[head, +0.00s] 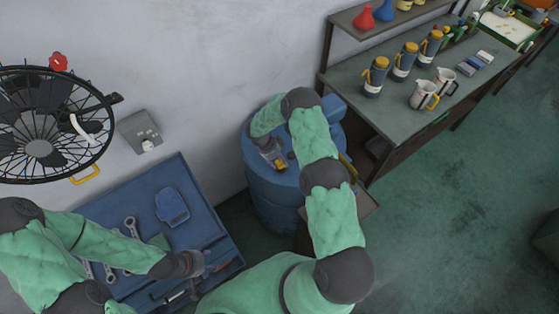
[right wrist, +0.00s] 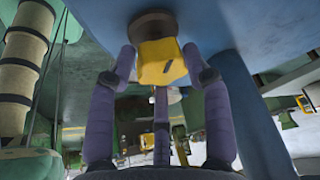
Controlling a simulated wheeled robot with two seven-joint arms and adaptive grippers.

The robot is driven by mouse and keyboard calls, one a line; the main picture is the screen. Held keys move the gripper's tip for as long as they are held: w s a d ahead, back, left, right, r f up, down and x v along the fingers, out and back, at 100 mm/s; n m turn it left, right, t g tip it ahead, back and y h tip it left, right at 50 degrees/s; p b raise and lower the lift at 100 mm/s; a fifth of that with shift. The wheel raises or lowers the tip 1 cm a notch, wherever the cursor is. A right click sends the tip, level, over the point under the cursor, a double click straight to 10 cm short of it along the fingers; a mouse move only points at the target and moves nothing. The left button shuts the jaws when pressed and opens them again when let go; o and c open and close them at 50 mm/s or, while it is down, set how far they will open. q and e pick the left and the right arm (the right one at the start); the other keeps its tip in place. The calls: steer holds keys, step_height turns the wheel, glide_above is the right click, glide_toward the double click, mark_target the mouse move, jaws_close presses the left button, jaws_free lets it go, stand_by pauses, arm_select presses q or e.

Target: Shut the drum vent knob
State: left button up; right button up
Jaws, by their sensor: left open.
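The blue drum (head: 270,203) stands against the wall in the middle of the head view. My right gripper (head: 276,160) is down at the drum's top, and my arm hides part of the lid. In the right wrist view, the yellow vent knob (right wrist: 161,63) sits on a brown round base against the blue drum (right wrist: 210,25). The fingers of my right gripper (right wrist: 160,66) are on either side of the knob, very close to it; whether they press on it cannot be told. My left gripper (head: 203,262) is open and empty over the blue bench.
The blue bench (head: 198,225) at lower left holds wrenches (head: 131,227) and a blue box-like item (head: 172,206). A black fan (head: 40,125) is on the wall. A shelf table (head: 400,118) with bottles and mugs stands right of the drum.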

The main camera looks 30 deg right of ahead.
steer(key=shift+d, duration=0.1)
steer(key=shift+c, duration=1.3)
steer(key=shift+w+m+g+b, duration=0.1)
steer(key=shift+m+g+b, duration=0.3)
steer(key=shift+m, duration=0.5)
steer(key=o, duration=0.9)
steer(key=shift+d+r, duration=0.1)
steer(key=shift+o, duration=1.1)
steer(key=shift+w+r, duration=0.1)
steer(key=shift+r, duration=0.2)
steer(key=v, duration=1.1)
steer(key=shift+r, duration=0.2)
